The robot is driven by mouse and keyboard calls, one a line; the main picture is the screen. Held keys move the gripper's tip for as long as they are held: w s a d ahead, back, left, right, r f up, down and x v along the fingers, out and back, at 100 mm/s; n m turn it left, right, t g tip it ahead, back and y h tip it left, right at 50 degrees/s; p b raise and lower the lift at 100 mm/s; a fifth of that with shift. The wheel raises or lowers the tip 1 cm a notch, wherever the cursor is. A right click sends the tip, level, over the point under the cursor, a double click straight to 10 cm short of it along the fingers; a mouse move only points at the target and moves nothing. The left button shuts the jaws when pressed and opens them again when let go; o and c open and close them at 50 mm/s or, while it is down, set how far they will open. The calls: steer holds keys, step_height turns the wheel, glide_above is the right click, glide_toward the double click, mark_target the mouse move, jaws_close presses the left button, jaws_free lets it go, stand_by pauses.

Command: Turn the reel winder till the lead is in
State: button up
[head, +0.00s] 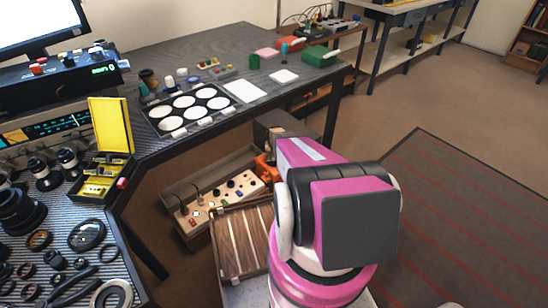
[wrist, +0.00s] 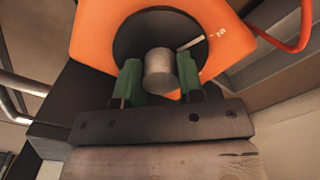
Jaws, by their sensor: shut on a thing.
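The reel winder (wrist: 90,32) fills the top of the wrist view as an orange body with a black round disc (wrist: 130,40). A pale line and a small mark show on the disc. A grey cylindrical knob (wrist: 158,66) stands out from it. My gripper (wrist: 159,78) has its two green fingers on either side of the knob, shut on it. An orange-red lead (wrist: 292,46) curves off at the upper right. In the head view the orange winder (head: 266,168) shows only partly, beside my pink arm, which hides my gripper.
A wooden-slatted box (head: 236,240) and a tray with small parts (head: 188,208) lie low near the winder. The dark workbench (head: 180,50) holds a palette of white discs, a yellow case (head: 111,124) and lens parts. Floor at the right is clear, with a dark striped mat (head: 455,210).

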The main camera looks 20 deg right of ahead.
steer(key=shift+m, duration=0.9)
steer(key=o, duration=0.9)
step_height(320, 180, up, 11)
steer(key=shift+f, duration=0.1)
